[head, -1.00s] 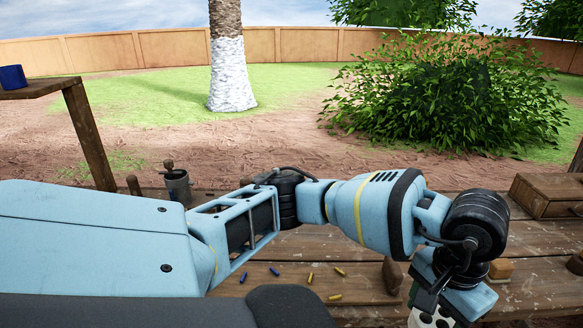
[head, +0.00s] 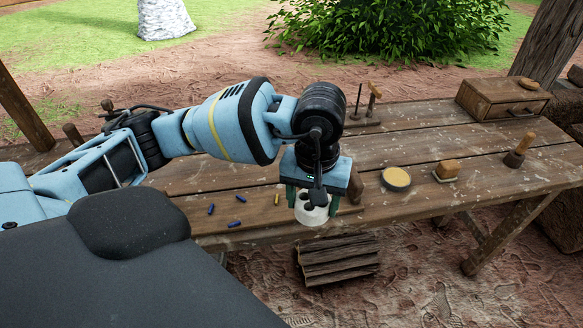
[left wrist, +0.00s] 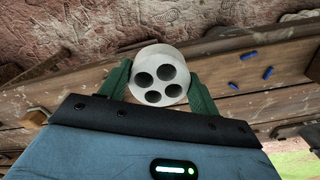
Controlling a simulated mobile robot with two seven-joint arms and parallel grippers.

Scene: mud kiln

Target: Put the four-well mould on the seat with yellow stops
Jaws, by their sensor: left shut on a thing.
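The four-well mould, a pale round block with dark round wells, is between the fingers of my left gripper (head: 311,200). In the head view the mould (head: 313,216) hangs at the bench's front edge; in the left wrist view its wells (left wrist: 158,72) face the camera. The left gripper (left wrist: 160,84) is shut on its sides. One yellow stop (head: 277,199) shows on the bench just left of the gripper; the other yellow stops are hidden behind it. Blue stops (head: 240,198) lie further left, also in the left wrist view (left wrist: 247,56). My right gripper is out of view.
The wooden bench (head: 420,150) carries a round yellow-topped dish (head: 396,179), a wooden block (head: 447,169), a handled tool (head: 519,150) and a drawer box (head: 503,98). A bundle of firewood (head: 338,260) lies on the ground below the front edge.

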